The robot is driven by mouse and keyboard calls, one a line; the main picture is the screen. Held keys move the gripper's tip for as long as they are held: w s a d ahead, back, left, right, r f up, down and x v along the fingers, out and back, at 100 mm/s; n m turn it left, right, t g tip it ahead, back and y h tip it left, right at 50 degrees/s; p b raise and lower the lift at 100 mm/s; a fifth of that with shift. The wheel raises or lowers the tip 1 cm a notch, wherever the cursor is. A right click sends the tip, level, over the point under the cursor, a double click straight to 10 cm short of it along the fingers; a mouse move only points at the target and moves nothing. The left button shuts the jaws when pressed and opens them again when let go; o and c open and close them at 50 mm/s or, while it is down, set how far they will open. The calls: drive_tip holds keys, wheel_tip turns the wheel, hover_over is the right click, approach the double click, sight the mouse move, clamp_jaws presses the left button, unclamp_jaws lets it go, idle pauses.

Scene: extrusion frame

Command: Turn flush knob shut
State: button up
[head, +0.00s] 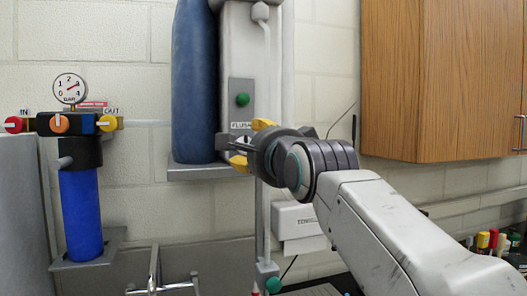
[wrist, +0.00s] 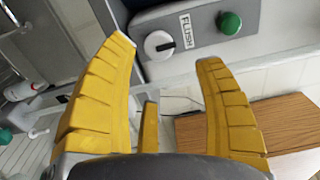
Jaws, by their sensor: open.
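The flush knob (wrist: 158,44) is a round white dial with a dark pointer mark, on a grey plate beside a "FLUSH" label (wrist: 186,31). In the wrist view the pointer lies roughly sideways, toward the label. My gripper (wrist: 167,52) is open, its yellow fingers spread on either side of the knob's direction, with nothing between them. I cannot tell how far the tips are from the knob. In the head view my gripper (head: 250,143) is just below the "FLUSH" label (head: 241,125) and largely covers the knob there.
A green button (head: 242,99) sits above the label on the same plate. A blue tank (head: 194,85) stands close to the left on a grey shelf. A blue filter with coloured knobs (head: 81,215) is farther left. A wooden cabinet (head: 440,80) hangs on the right.

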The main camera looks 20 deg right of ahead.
drive_tip(key=shift+s, duration=2)
drive_tip(key=s+f+n+g, duration=0.3)
drive_tip(key=f+n+g, duration=0.5)
drive_tip(key=f+n, duration=1.15)
drive_tip(key=s+f+m+g, duration=0.1)
drive_tip(key=s+f+g, duration=0.4)
drive_tip(key=s+f, duration=1.5)
wheel_tip(320, 180, down, 4)
drive_tip(key=shift+s+a+g, duration=0.15)
drive_tip(key=shift+s+g, duration=0.1)
drive_tip(key=shift+g, duration=0.05)
